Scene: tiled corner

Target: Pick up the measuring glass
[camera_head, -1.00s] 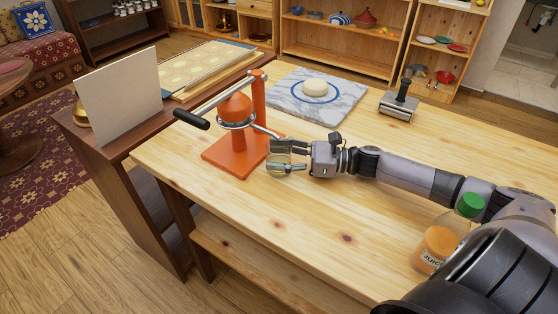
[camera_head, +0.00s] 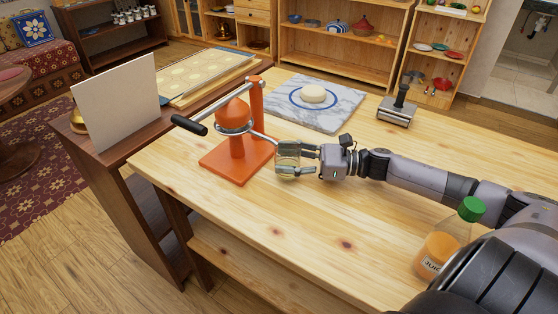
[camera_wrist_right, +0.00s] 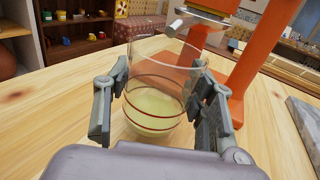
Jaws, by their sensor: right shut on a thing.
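The measuring glass (camera_wrist_right: 155,100) is clear, with dark ring marks and pale yellowish liquid in its lower part. My right gripper (camera_wrist_right: 158,112) is shut on it, a finger on each side, in the right wrist view. In the head view my right gripper (camera_head: 290,160) holds the glass (camera_head: 288,158) just right of the orange juicer's base. The glass looks upright; whether its bottom touches the table I cannot tell. My left gripper is not in view.
The orange lever juicer (camera_head: 236,150) stands close to the glass on the wooden table (camera_head: 300,225). A marble board (camera_head: 335,112) with a pale round lump lies behind. A metal press (camera_head: 398,108) stands back right, a juice bottle (camera_head: 447,240) front right. The table's front middle is clear.

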